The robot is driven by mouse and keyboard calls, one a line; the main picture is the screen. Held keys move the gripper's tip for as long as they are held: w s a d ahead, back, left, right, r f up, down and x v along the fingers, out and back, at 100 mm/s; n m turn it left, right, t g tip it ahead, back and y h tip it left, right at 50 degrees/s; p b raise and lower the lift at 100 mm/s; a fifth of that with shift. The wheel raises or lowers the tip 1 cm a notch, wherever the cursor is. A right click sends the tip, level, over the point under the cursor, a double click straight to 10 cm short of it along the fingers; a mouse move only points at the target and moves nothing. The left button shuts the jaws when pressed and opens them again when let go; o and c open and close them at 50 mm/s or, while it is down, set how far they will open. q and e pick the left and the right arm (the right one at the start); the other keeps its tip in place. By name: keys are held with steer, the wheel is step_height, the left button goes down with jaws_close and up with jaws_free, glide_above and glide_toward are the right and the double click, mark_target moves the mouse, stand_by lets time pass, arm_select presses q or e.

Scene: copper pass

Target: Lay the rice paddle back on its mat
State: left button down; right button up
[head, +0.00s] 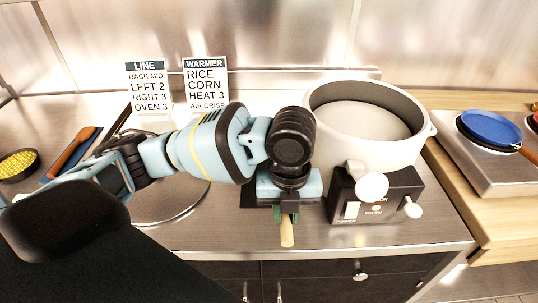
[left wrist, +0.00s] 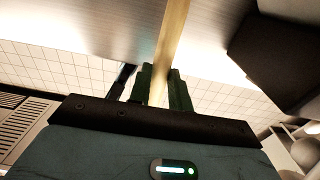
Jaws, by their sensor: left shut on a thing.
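The rice paddle (head: 287,234) shows in the head view as a pale wooden piece sticking out toward the counter's front edge. In the left wrist view the paddle (left wrist: 173,35) is a long pale strip between green fingers. My left gripper (head: 286,214) is shut on it, pointing down; the gripper also shows in the left wrist view (left wrist: 162,88). A dark mat (head: 249,196) lies under and beside the gripper, mostly hidden by it. Whether the paddle touches the mat I cannot tell. My right gripper is not in view.
A large pale round warmer (head: 415,149) stands right of the gripper, with a black control box (head: 345,187) in front. A round metal lid (head: 168,212) lies to the left, partly under my arm. Two signs (head: 206,85) stand behind. A hob with a blue pan (head: 489,127) is far right.

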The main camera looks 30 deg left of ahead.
arm_select(q)
steer(key=shift+w, duration=0.45)
steer(key=shift+a, duration=0.35)
steer(key=w+a, duration=0.2)
steer(key=a, duration=0.2)
steer(key=w+a, duration=0.3)
steer(key=a, duration=0.1)
steer(key=w+a+f, duration=0.1)
steer(key=w+a, duration=0.2)
steer(key=a, duration=0.1)
steer(key=shift+f, duration=0.1)
steer(key=shift+w+a+f, duration=0.15)
steer(key=shift+a+f, duration=0.05)
steer(key=shift+f, duration=0.7)
steer(key=shift+w+a+f, duration=0.1)
steer(key=shift+a+f, duration=0.05)
steer(key=shift+f, duration=0.75)
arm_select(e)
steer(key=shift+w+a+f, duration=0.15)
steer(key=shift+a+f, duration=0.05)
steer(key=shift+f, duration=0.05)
arm_select(q)
steer(key=c, duration=1.3)
jaws_free()
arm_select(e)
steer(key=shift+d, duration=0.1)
